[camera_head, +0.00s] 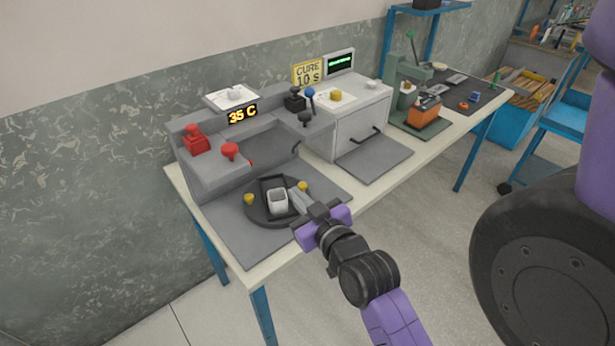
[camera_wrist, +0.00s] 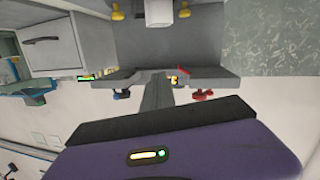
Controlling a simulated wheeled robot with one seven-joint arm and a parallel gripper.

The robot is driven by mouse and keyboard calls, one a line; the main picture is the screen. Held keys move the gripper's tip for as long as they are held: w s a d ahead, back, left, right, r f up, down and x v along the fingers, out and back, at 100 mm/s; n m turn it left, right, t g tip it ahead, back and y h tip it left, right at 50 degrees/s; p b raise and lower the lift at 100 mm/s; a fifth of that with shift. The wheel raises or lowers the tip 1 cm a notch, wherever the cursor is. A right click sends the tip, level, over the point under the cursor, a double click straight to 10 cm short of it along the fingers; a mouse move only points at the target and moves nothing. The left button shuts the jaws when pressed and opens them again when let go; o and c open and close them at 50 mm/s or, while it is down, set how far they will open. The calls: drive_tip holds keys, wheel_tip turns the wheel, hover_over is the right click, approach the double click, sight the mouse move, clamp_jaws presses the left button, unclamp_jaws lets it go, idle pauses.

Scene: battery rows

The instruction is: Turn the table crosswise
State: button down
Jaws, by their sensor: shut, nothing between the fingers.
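A round dark turntable (camera_head: 262,218) sits on the grey plate at the near left of the bench. It carries a black rectangular holder (camera_head: 266,183) with a whitish block (camera_head: 278,203) in it. Yellow knobs stand on its left (camera_head: 249,199) and right (camera_head: 302,186) sides. In the wrist view the knobs (camera_wrist: 117,11) (camera_wrist: 184,9) and whitish block (camera_wrist: 158,12) show at the top edge. My gripper (camera_head: 294,194) is shut and empty, with its fingers at the turntable's right side near the right knob. I cannot tell whether they touch it.
Behind the turntable stands a grey station with red knobs (camera_head: 230,150), a "35 C" display (camera_head: 242,114) and dark levers (camera_head: 295,100). To its right are a cure box (camera_head: 360,118) and a green press (camera_head: 413,85) with an orange part (camera_head: 424,112). The plate's front is clear.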

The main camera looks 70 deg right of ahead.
drive_tip(key=s+d+r+n+g+y+p, duration=0.1)
drive_tip(key=d+r+n+g+p, duration=0.1)
drive_tip(key=d, duration=0.5)
drive_tip(key=s+d+r+n+g+y+p, duration=0.1)
drive_tip(key=s+d+r+n+y+p, duration=0.15)
drive_tip(key=d, duration=0.45)
drive_tip(key=s+a+f+n+g+y, duration=0.1)
drive_tip(key=a+f+n+g+y, duration=0.2)
drive_tip(key=a+f+n+y, duration=0.3)
drive_tip(key=shift+n+h, duration=0.35)
drive_tip(key=shift+h, duration=0.3)
drive_tip(key=x, duration=0.3)
drive_tip(key=p+x, duration=0.1)
drive_tip(key=x, duration=0.5)
drive_tip(key=shift+w+a+f, duration=0.2)
drive_tip(key=shift+a+f, duration=0.05)
drive_tip(key=shift+a, duration=0.1)
drive_tip(key=d, duration=0.1)
drive_tip(key=w+d+p, duration=0.1)
drive_tip(key=shift+w+d+f, duration=0.15)
drive_tip(key=shift+w+d, duration=0.1)
drive_tip(key=shift+d, duration=0.15)
drive_tip(key=shift+w+d+f, duration=0.15)
drive_tip(key=shift+d, duration=0.2)
